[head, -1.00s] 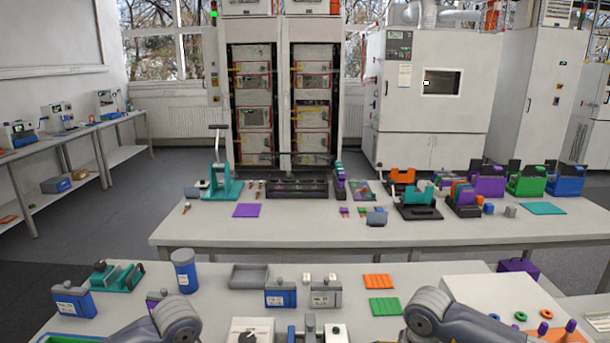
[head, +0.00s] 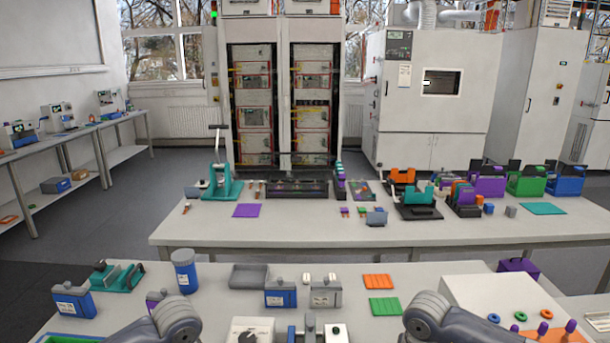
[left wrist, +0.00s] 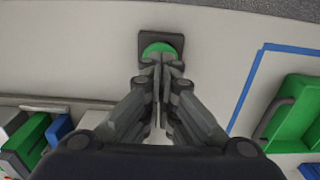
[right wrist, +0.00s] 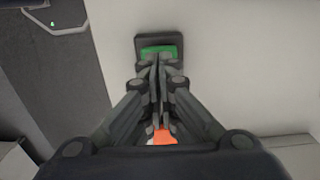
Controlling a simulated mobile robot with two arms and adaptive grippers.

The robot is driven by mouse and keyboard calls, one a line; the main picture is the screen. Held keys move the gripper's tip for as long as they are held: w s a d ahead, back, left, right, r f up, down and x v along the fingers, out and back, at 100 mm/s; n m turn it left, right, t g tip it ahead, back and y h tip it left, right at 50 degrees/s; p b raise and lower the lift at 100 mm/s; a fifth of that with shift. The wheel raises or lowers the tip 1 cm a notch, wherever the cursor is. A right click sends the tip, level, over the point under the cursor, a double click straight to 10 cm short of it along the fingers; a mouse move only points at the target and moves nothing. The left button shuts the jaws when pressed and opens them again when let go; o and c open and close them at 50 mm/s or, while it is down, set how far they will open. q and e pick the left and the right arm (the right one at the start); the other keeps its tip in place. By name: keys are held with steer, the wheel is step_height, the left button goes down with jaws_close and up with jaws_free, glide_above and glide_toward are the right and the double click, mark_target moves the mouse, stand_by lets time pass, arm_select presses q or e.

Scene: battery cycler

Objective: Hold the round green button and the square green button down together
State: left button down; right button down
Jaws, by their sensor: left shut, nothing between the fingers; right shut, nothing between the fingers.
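In the left wrist view the round green button (left wrist: 160,48) sits in a dark square housing on the pale table. My left gripper (left wrist: 160,62) is shut and empty, its fingertips over the near part of the button; whether they press it I cannot tell. In the right wrist view the square green button (right wrist: 158,51) sits in a dark housing on a pale surface. My right gripper (right wrist: 159,62) is shut and empty, its fingertips at the button's near edge; contact is not clear. Neither button nor gripper shows in the head view, only my forearms at the bottom.
Blue tape (left wrist: 246,88) and a green tray (left wrist: 290,110) lie right of my left gripper. An orange thing (right wrist: 163,136) is below my right fingers. In the head view, blue and grey boxes, a blue jar (head: 185,272), and orange and green mats (head: 384,306) stand on the near table.

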steer(key=shift+f, duration=1.5)
steer(key=shift+s, duration=0.1)
stand_by(0.8)
arm_select(q)
steer(key=shift+f, duration=0.1)
steer(key=shift+f, duration=1.9)
steer(key=shift+s, duration=0.1)
stand_by(3.4)
